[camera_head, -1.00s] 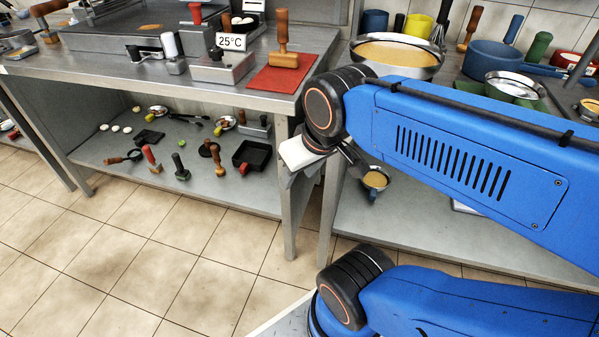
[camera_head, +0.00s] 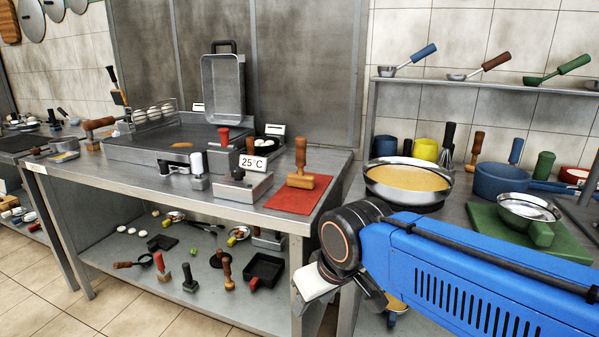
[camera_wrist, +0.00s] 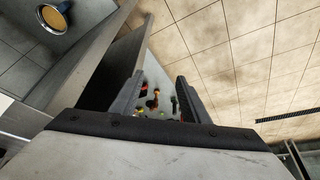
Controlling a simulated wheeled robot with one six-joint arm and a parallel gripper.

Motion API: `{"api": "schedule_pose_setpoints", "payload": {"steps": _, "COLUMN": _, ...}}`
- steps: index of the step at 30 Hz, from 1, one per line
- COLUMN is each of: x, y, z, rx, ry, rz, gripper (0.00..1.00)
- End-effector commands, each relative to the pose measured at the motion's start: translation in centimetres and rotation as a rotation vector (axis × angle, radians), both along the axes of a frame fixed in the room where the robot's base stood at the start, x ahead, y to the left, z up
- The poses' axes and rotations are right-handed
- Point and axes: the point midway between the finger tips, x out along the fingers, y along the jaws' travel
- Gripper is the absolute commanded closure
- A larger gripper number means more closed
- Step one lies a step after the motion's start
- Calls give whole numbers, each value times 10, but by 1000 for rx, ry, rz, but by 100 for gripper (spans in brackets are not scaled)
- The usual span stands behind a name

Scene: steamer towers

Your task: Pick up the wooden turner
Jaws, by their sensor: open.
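A wooden T-shaped tool (camera_head: 300,172) with an upright handle stands on a red mat (camera_head: 290,201) at the right end of the counter in the head view. It is all wood, but I cannot tell for sure that it is the turner. Small far-off items show between the fingers.
A griddle (camera_head: 180,140) and a 25°C sign (camera_head: 253,163) stand left of the mat. A pan of batter (camera_head: 408,180) and a blue pot (camera_head: 500,180) stand on the right counter. The lower shelf (camera_head: 215,305) holds several small tools. Tiled floor (camera_head: 150,322) is clear.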

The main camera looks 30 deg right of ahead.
Motion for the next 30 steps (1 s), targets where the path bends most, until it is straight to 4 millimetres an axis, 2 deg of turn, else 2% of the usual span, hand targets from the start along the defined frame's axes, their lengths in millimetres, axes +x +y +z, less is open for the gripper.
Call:
{"api": "schedule_pose_setpoints", "payload": {"steps": 12, "x": 0, "y": 0, "z": 0, "rx": 0, "ry": 0, "rz": 0, "gripper": 58}}
{"api": "schedule_pose_setpoints", "payload": {"steps": 14, "x": 0, "y": 0, "z": 0, "rx": 0, "ry": 0, "rz": 0, "gripper": 55}}
{"api": "schedule_pose_setpoints", "payload": {"steps": 17, "x": 4, "y": -1, "z": 7, "rx": 4, "ry": 4, "rz": -12, "gripper": 55}}
{"api": "schedule_pose_setpoints", "payload": {"steps": 20, "x": 17, "y": -3, "z": 27, "rx": 15, "ry": 17, "rz": -50, "gripper": 55}}
{"api": "schedule_pose_setpoints", "payload": {"steps": 30, "x": 95, "y": -26, "z": 144, "rx": 90, "ry": 110, "rz": -309, "gripper": 55}}
